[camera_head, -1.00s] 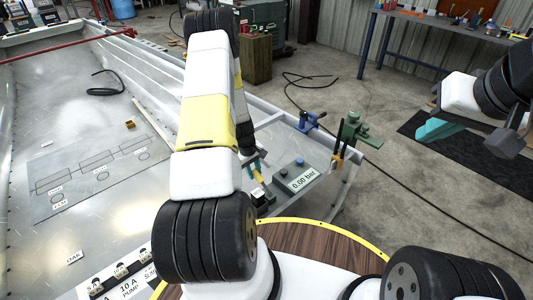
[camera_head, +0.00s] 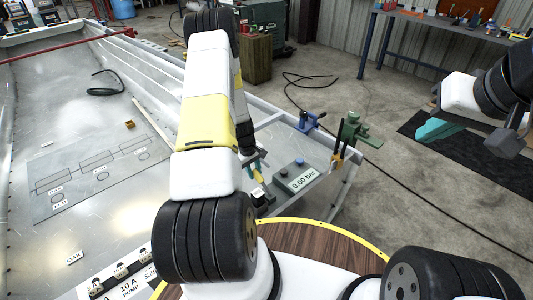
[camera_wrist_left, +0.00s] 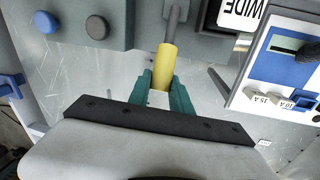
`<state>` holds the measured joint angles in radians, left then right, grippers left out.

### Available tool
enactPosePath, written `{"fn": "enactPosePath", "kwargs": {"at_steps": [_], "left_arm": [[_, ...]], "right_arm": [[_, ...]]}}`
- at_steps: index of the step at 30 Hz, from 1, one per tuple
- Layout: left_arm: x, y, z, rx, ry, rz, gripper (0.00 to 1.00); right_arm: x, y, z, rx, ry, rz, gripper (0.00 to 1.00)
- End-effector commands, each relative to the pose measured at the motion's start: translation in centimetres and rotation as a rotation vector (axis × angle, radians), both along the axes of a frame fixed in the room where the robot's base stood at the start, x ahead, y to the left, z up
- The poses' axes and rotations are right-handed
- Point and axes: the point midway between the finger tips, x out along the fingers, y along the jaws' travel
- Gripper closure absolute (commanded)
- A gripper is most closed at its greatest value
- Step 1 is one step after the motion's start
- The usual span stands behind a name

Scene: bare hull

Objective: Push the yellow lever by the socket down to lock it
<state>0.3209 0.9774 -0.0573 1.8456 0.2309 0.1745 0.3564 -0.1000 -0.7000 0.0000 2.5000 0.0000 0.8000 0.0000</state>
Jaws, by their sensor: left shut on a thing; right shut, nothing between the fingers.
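The yellow lever (camera_wrist_left: 166,66) shows in the left wrist view as a yellow grip on a grey rod running to the top edge. My left gripper (camera_wrist_left: 164,92) has its teal fingers closed on the lever's near end, one on each side. In the head view the lever (camera_head: 257,173) is a small yellow piece beside the left gripper (camera_head: 254,160), partly hidden by my arm. The lever's pivot and the socket are not clear in either view. My right gripper (camera_head: 437,130) is at the right, shut and empty, over a black mat.
A blue-and-white switch panel (camera_wrist_left: 285,65) stands at the right in the wrist view.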

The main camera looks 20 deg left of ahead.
Motion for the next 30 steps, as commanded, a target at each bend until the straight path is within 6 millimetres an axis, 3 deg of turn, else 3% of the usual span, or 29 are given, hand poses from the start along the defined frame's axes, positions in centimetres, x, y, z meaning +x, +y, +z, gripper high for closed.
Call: {"fn": "enactPosePath", "kwargs": {"at_steps": [14, 24, 25, 28, 30], "left_arm": [[0.5, 0.8, -1.7, -0.138, 0.08, 0.002, 1.0], [0.5, 0.8, -1.9, -0.156, 0.091, 0.001, 1.0], [0.5, 0.8, -1.9, -0.155, 0.091, 0.001, 0.73], [0.5, 0.8, -1.9, -0.155, 0.091, 0.001, 0.53], [0.5, 0.8, -1.9, -0.155, 0.091, 0.001, 0.53]], "right_arm": [[0.0, 0.0, 0.0, 0.0, 0.0, 0.0, 1.0], [0.0, 0.0, 0.0, 0.0, 0.0, 0.0, 1.0], [0.0, 0.0, 0.0, 0.0, 0.0, 0.0, 1.0], [0.0, 0.0, 0.0, 0.0, 0.0, 0.0, 1.0], [0.0, 0.0, 0.0, 0.0, 0.0, 0.0, 1.0]]}}
